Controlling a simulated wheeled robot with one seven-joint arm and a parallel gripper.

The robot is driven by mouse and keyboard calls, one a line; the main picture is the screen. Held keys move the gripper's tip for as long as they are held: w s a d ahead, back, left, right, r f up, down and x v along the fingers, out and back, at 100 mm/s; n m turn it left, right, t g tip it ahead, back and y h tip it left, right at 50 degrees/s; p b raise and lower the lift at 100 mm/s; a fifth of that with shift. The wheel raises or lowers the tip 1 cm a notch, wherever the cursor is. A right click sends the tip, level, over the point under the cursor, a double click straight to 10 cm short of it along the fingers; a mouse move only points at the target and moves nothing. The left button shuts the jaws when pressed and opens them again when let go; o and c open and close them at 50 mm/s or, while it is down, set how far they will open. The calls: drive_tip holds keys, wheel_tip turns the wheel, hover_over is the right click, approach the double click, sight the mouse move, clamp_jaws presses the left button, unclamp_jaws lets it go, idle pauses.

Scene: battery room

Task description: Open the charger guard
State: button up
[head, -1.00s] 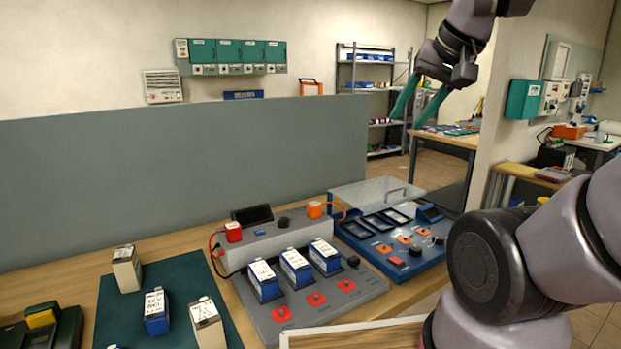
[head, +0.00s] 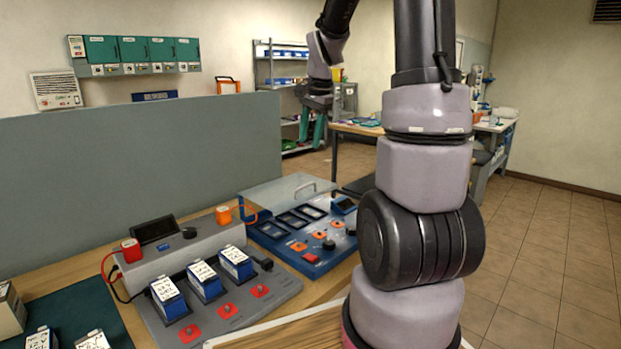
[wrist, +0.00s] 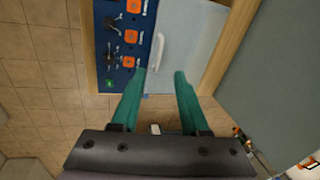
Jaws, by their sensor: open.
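The charger guard (head: 284,192) is a clear, flat cover with a light handle (head: 305,187), at the back of the blue charger (head: 318,258). In the wrist view the guard (wrist: 192,42) looks like a pale panel, and its handle (wrist: 155,52) is a white bar near its left edge. The guard seems to lie low over the charger's back part; whether it is fully shut I cannot tell. My gripper (head: 312,135) has green fingers and hangs above and beyond the charger. In the wrist view my gripper (wrist: 160,78) is open and empty, with the handle ahead of its fingertips.
A grey battery tester (head: 215,290) with several blue batteries stands left of the charger. A tall grey partition (head: 140,180) runs along the back of the bench. A green mat (head: 75,318) with batteries lies at the left. Open floor (head: 560,250) is at the right.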

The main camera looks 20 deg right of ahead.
sight(309, 185)
drive_tip(key=shift+m+g, duration=0.4)
drive_tip(key=shift+m, duration=0.3)
drive_tip(key=w+f, duration=0.1)
drive_tip(key=f, duration=0.4)
drive_tip(key=w+d+f, duration=0.1)
drive_tip(key=w+f, duration=0.1)
drive_tip(key=f, duration=0.2)
drive_tip(key=w+f, duration=0.2)
drive_tip(key=f, duration=0.3)
drive_tip(key=shift+w+d+f, duration=0.1)
drive_tip(key=shift+d+f, duration=0.25)
drive_tip(key=shift+d, duration=0.05)
clamp_jaws()
